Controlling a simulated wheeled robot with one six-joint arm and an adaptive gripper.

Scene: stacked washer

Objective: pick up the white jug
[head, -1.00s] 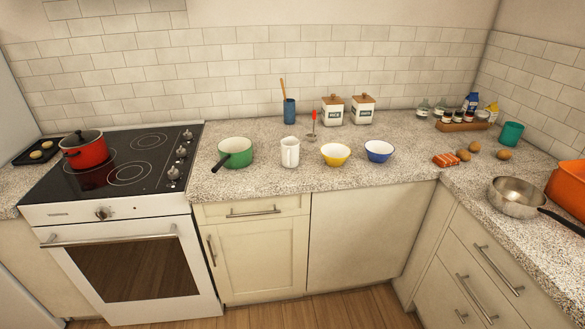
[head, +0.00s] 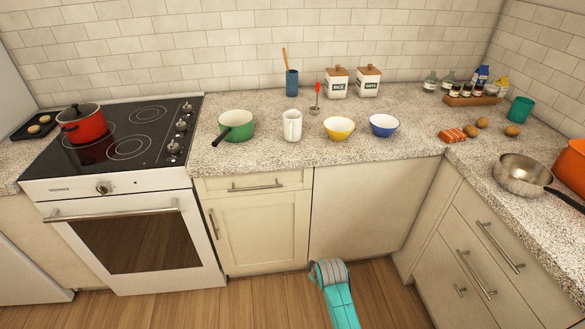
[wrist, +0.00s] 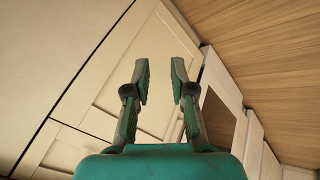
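The white jug (head: 292,125) stands upright on the speckled counter in the head view, between the green pan (head: 236,125) and the yellow bowl (head: 339,128). My gripper (wrist: 160,82) shows in the wrist view with its two fingers apart and nothing between them. It faces the cabinet doors below the counter, and the jug is not in the wrist view. In the head view part of my teal arm shows low at the bottom, in front of the cabinets and well below the jug; the fingers are not visible there.
A blue-and-white bowl (head: 384,125) stands right of the yellow bowl. The stove (head: 120,140) with a red pot (head: 82,125) is at left. The counter's front edge is just before the jug.

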